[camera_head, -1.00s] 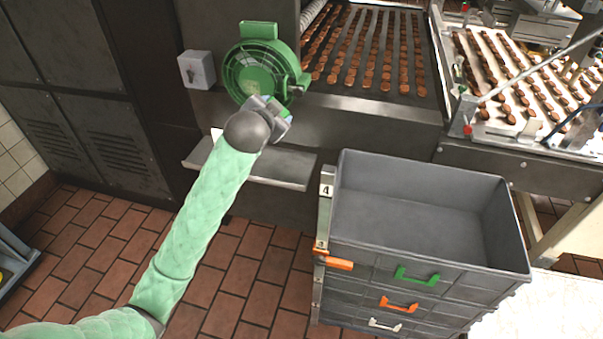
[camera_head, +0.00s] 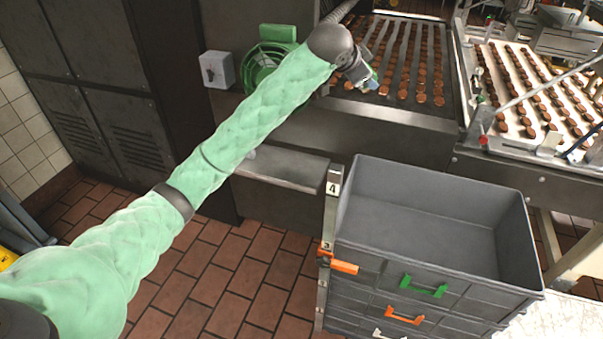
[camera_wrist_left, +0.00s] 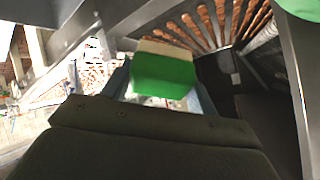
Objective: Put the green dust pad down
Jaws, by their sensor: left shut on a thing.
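The green dust pad (camera_wrist_left: 165,75) is a green block with a pale band along its top edge. In the left wrist view it sits between the fingers of my left gripper (camera_wrist_left: 163,88), which is shut on it. In the head view my left gripper (camera_head: 366,80) is over the near left edge of the conveyor (camera_head: 397,60) that carries rows of brown biscuits. The pad is too small to make out clearly there. My right gripper is not in view.
A green fan (camera_head: 263,62) stands left of the conveyor, partly behind my left arm. A grey switch box (camera_head: 217,69) is beside it. A metal shelf (camera_head: 282,170) lies below. Stacked grey crates (camera_head: 430,205) stand at front right, the top one empty.

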